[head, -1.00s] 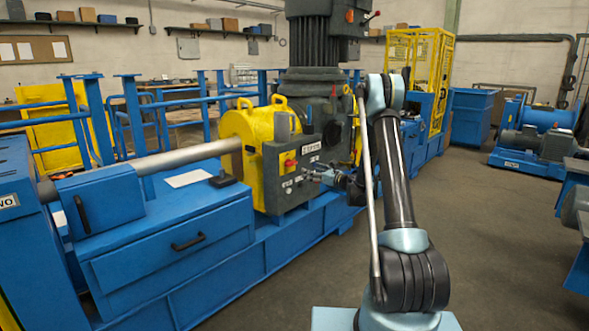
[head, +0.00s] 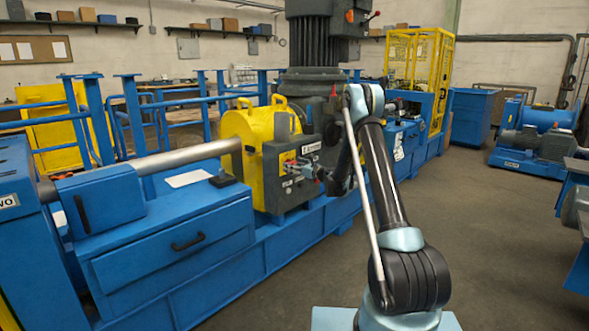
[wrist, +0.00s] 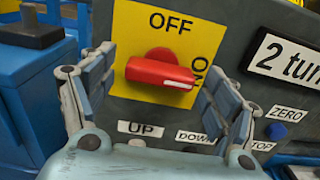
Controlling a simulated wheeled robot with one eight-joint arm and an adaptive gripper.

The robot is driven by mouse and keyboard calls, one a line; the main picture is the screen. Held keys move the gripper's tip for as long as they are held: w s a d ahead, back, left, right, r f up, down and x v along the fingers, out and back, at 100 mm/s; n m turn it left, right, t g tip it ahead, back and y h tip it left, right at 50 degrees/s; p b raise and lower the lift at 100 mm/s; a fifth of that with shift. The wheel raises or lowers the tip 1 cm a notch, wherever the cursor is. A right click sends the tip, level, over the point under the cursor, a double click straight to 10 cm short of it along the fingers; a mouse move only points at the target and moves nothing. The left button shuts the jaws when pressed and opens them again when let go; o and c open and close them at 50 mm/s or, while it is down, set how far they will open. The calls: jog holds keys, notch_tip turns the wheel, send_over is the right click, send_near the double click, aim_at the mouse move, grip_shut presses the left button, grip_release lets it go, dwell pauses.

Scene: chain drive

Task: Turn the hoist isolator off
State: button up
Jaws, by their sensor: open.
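The hoist isolator is a red rotary knob (wrist: 160,72) on a yellow plate (wrist: 135,22) in the wrist view. The plate reads OFF at the top and ON at the right. The knob's bar lies nearly level, its white-marked end pointing right towards ON. My gripper (wrist: 154,76) is open, one finger left of the knob and one right of it. The right finger is close to the knob's marked end; I cannot tell whether it touches. In the head view my gripper (head: 302,170) is at the front of the grey control box (head: 291,197).
Below the plate are UP and DOWN labels, partly behind my gripper. A blue ZERO button (wrist: 276,131) and a "2 turn" label (wrist: 287,57) sit to the right. A yellow guard (head: 240,130) stands beside the box.

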jog(key=c, duration=1.1)
jog(key=shift+o, duration=0.2)
